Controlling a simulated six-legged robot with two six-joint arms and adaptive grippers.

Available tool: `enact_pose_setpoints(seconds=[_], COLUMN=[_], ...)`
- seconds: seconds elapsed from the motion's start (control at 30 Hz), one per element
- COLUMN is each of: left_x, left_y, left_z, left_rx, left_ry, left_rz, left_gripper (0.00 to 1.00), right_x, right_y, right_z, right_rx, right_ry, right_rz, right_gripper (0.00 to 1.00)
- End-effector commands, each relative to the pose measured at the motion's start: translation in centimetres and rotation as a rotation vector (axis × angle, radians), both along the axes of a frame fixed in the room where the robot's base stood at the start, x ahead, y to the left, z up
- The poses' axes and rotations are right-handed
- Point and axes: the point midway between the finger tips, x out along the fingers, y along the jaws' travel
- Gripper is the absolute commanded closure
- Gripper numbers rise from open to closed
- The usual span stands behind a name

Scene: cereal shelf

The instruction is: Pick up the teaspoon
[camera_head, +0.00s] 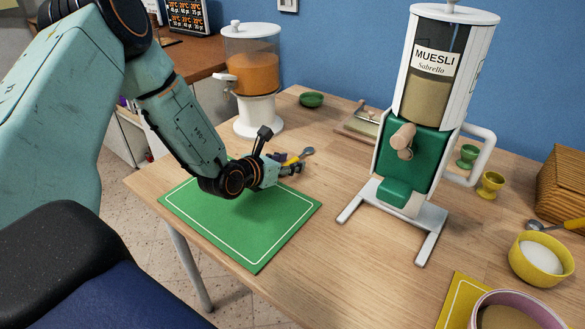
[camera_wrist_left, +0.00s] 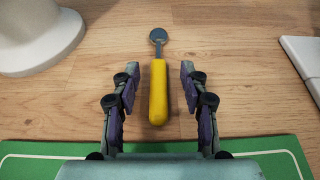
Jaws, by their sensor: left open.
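The teaspoon (camera_wrist_left: 158,92) has a yellow handle and a small grey bowl. In the left wrist view it lies on the wooden table, handle toward me and bowl pointing away. My left gripper (camera_wrist_left: 158,75) is open, with one finger on each side of the handle and gaps on both sides. In the head view my left gripper (camera_head: 288,165) is over the far edge of the green mat, and the teaspoon (camera_head: 306,152) shows just past it, its handle partly hidden by the fingers. My right gripper is not in view. A second yellow-handled spoon (camera_head: 537,226) lies at the far right.
The green placemat (camera_head: 250,255) lies under my left arm. A juice dispenser (camera_head: 258,113) stands behind the gripper, a muesli dispenser (camera_head: 405,198) to its right. The table between mat and muesli stand is clear.

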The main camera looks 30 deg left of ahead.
Motion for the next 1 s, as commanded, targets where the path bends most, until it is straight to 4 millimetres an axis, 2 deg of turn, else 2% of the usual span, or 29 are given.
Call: enact_pose_setpoints(seconds=[0.27, 0.8, 1.0], left_x=[0.49, 0.45, 0.46], left_y=[-0.02, 0.0, 0.0], left_z=[-0.1, -0.09, -0.07], left_rx=[0.0, -0.001, -0.001], left_ry=[0.001, 0.0, 0.0], left_rz=[0.001, 0.001, 0.001], left_gripper=[0.56, 1.0, 1.0], right_x=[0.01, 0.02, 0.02], right_y=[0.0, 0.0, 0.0], right_z=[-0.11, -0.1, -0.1], right_rx=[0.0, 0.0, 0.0], right_ry=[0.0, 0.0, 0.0], right_rz=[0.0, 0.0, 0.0], right_gripper=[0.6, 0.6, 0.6])
